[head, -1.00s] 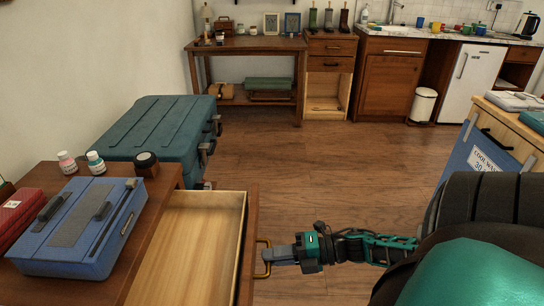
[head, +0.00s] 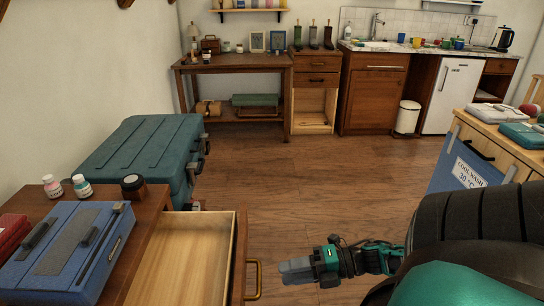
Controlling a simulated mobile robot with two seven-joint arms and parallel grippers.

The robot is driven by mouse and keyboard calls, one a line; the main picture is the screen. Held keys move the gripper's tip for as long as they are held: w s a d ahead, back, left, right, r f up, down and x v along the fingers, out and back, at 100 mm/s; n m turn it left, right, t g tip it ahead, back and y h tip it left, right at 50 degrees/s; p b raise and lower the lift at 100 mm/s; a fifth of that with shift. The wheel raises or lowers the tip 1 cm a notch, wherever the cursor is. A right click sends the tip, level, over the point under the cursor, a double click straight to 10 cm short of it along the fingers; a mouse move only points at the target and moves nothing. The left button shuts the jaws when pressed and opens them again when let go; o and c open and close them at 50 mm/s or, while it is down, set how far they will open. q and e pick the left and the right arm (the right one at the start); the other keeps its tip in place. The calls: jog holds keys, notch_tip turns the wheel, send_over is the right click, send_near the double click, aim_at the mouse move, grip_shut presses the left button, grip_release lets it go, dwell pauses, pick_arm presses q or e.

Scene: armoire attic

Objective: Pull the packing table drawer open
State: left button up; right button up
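The packing table (head: 150,222) is at the lower left, with its drawer (head: 182,265) pulled out towards the right. The drawer's light wooden inside shows and looks empty. A brass handle (head: 256,280) sits on the drawer's front. My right gripper (head: 282,271) is to the right of the handle, apart from it and empty. Its grey fingers point left towards the handle and look parted, though the gap is hard to see. My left gripper is not in view.
On the table are a blue toolbox (head: 65,250), two small bottles, a dark jar (head: 133,186) and part of a red box (head: 12,235). A teal trunk (head: 145,150) stands behind. The wooden floor between is clear.

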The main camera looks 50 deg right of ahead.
jog(key=v, duration=0.6)
jog(key=shift+s+d, duration=0.15)
jog(key=shift+d, duration=0.05)
dwell(0.4)
